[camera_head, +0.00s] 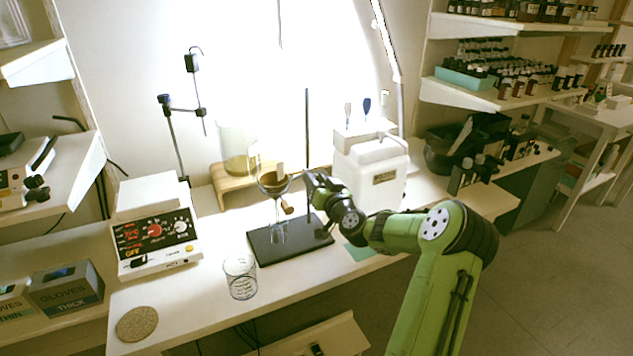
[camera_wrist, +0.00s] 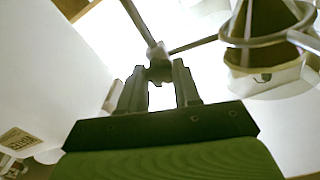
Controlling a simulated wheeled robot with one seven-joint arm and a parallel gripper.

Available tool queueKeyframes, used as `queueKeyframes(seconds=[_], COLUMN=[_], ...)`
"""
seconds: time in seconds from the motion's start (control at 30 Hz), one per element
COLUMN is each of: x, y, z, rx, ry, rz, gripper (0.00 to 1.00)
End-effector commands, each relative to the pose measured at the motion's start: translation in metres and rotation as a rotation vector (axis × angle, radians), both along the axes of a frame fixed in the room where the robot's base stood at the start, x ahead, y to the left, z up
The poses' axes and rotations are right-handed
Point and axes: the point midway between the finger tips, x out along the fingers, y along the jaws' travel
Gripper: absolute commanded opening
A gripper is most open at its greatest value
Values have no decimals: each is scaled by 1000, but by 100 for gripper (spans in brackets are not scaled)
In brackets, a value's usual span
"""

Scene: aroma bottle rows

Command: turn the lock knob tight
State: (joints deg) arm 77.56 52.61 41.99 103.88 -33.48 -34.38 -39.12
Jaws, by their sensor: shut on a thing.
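The retort stand has a black base plate (camera_head: 290,242) on the bench and a thin upright rod (camera_head: 307,125). A ring holding a funnel-like vessel (camera_head: 273,182) sits on the stand's left. My gripper (camera_head: 312,186) is at the rod, just right of the ring, and its tips are hard to make out there. In the wrist view my gripper (camera_wrist: 159,72) has both fingers closed around the dark lock knob (camera_wrist: 158,58), in front of the rod (camera_wrist: 136,16). The ring (camera_wrist: 268,40) shows at upper right. How tight the knob is cannot be seen.
A glass beaker (camera_head: 240,278) stands left of the base plate, and a cork mat (camera_head: 137,323) lies at front left. A control box with knobs (camera_head: 155,235) is at left. A white canister (camera_head: 372,180) stands close behind my gripper. A wooden stand (camera_head: 232,190) holds a large beaker (camera_head: 238,150).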

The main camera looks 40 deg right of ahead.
Motion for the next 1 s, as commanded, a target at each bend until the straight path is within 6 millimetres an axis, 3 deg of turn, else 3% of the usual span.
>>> queueKeyframes(seconds=[0.47,1.0], x=[0,0], y=[0,-1], z=[1,1], rx=[127,599], ry=[-37,-176], rz=[1,0], gripper=[2,2])
